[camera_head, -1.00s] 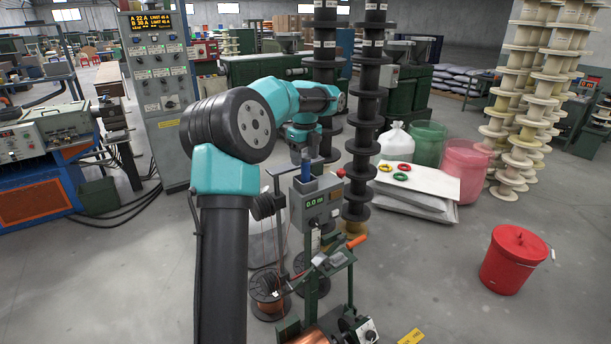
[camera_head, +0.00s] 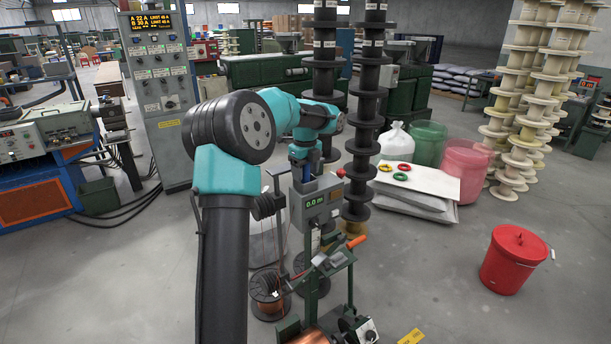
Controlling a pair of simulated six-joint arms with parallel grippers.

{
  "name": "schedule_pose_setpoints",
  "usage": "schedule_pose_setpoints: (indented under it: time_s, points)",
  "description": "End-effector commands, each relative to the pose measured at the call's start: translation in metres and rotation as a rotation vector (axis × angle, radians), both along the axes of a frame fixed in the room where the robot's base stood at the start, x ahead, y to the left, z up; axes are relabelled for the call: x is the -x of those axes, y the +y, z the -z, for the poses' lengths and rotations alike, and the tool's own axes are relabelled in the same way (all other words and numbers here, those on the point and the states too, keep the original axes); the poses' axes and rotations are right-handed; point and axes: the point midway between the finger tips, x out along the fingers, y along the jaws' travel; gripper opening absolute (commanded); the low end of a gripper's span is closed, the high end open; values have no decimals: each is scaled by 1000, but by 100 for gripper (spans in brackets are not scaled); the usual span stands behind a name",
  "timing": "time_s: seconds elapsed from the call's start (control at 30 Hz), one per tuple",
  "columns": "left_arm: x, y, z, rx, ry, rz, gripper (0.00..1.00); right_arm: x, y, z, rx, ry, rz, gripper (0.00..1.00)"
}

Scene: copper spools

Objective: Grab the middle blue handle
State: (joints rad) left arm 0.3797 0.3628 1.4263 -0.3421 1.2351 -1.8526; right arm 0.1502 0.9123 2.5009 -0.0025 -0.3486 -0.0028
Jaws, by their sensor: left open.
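The blue handle (camera_head: 305,186) stands on top of a grey meter box (camera_head: 322,204) with a green "0.0" display, on the winding machine in the middle of the head view. Its upper part is hidden by my gripper. My left gripper (camera_head: 306,173) is open and points down from above, with its fingers at the handle. I cannot tell whether they touch it. My right gripper is not in view.
A red-knobbed lever (camera_head: 341,173) sits right of the meter box. Stacked black spools (camera_head: 366,110) rise close behind it. A copper spool (camera_head: 268,292) stands at lower left. A red bucket (camera_head: 513,262) stands at right, with clear floor between.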

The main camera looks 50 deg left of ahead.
Motion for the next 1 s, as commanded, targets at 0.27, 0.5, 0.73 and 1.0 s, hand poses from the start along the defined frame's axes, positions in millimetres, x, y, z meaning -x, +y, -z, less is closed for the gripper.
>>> schedule_pose_setpoints:
  time_s: [0.27,0.5,0.73,1.0]
  points:
    - [0,0,0,0,0,0,46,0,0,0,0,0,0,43]
    - [0,0,0,0,0,0,23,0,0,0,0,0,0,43]
    - [0,0,0,0,0,0,6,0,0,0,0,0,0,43]
    - [0,0,-4,-1,-1,0,6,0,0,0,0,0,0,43]
